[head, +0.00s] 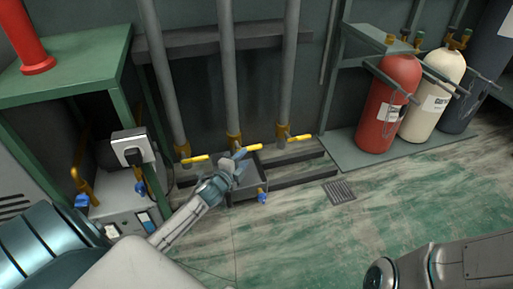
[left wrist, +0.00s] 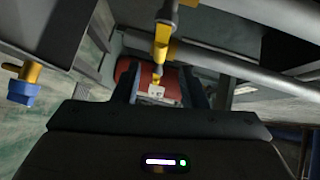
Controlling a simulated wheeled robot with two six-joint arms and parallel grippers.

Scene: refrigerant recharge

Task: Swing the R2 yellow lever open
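Three upright grey pipes carry yellow levers low down: a left one (head: 196,159), a middle one (head: 254,148) and a right one (head: 299,138). No R2 label is readable; the middle lever is nearest my left gripper (head: 238,161). That gripper is at the foot of the middle pipe, just below the lever. In the left wrist view a yellow lever (left wrist: 163,50) lies ahead of the two spread fingers (left wrist: 160,88). No grip on it shows, and I cannot tell whether a finger touches it. My right gripper is out of view.
A dark tray (head: 246,192) with a blue-handled valve (head: 262,194) sits below the middle pipe. A red cylinder (head: 388,105) and a white cylinder (head: 432,95) stand on a platform at right. A green-framed bench (head: 70,70) stands at left.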

